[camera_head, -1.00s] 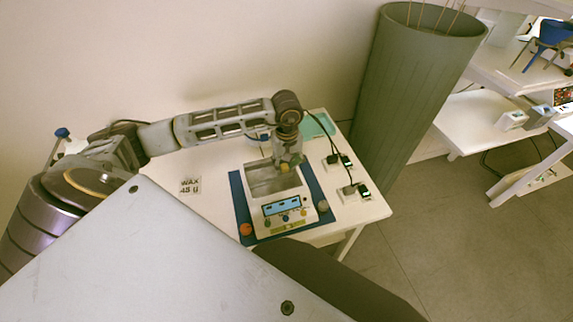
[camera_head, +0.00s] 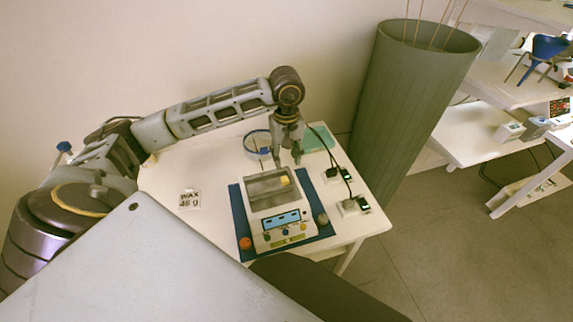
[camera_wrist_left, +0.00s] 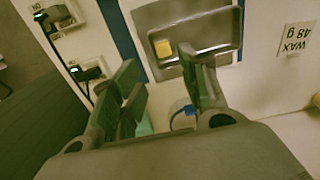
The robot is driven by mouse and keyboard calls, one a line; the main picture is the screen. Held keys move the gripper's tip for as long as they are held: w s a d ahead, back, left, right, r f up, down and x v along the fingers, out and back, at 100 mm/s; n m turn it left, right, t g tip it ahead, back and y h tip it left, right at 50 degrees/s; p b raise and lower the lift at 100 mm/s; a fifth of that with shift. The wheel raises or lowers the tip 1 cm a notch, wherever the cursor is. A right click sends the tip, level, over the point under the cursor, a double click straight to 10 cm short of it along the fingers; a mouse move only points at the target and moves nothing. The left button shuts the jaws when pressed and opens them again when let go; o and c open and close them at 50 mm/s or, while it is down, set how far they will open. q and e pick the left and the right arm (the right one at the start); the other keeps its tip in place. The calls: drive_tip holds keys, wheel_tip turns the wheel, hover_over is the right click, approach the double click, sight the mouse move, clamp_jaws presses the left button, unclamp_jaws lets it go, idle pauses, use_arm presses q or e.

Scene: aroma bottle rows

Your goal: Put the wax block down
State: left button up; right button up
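The wax block (camera_head: 285,180) is a small yellow piece lying on the metal pan of the scale (camera_head: 282,222), near the pan's far right part. It also shows in the left wrist view as a yellow block (camera_wrist_left: 163,48) on the grey pan (camera_wrist_left: 190,30). My left gripper (camera_head: 287,162) is above and behind the pan, fingers pointing down. Its fingers are apart and empty, with a clear gap between them in the left wrist view (camera_wrist_left: 158,75). The block is apart from both fingers. My right gripper is not in view.
The scale stands on a blue mat (camera_head: 240,215) with an orange ball (camera_head: 245,243) and a grey ball (camera_head: 322,219). A "WAX 48 g" card (camera_head: 189,199), a round glass dish (camera_head: 257,144), a teal tray (camera_head: 318,139) and cabled devices (camera_head: 350,206) share the white table. A tall green bin (camera_head: 412,110) stands right.

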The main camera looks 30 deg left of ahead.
use_arm(q)
drive_tip(key=shift+r, duration=1.25)
